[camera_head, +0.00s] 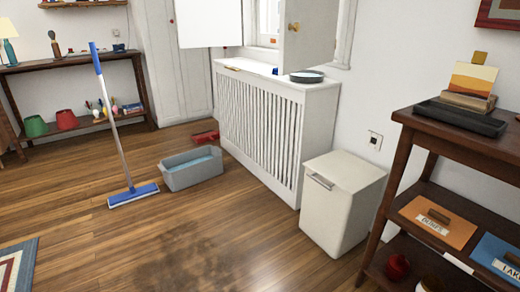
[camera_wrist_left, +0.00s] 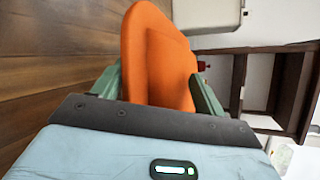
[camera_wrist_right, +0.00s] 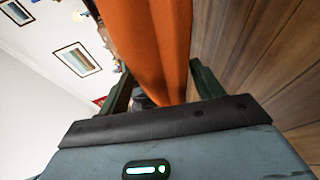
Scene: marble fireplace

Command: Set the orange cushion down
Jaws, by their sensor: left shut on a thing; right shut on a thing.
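The orange cushion (camera_wrist_left: 158,55) is between the green fingers of my left gripper (camera_wrist_left: 160,92) in the left wrist view. That gripper is shut on it. In the right wrist view the cushion (camera_wrist_right: 152,45) also stands between the fingers of my right gripper (camera_wrist_right: 158,95), which is shut on it. Both grippers hold the one cushion. The head view shows neither the cushion nor the grippers, so its height above the floor cannot be told.
The wooden floor (camera_head: 150,240) is open in front, with a dark smudge. A blue mop (camera_head: 132,195) and a grey tub (camera_head: 192,172) stand left of a white radiator cover (camera_head: 262,125). A white bin (camera_head: 340,205) stands beside a dark shelf (camera_head: 425,180) at right.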

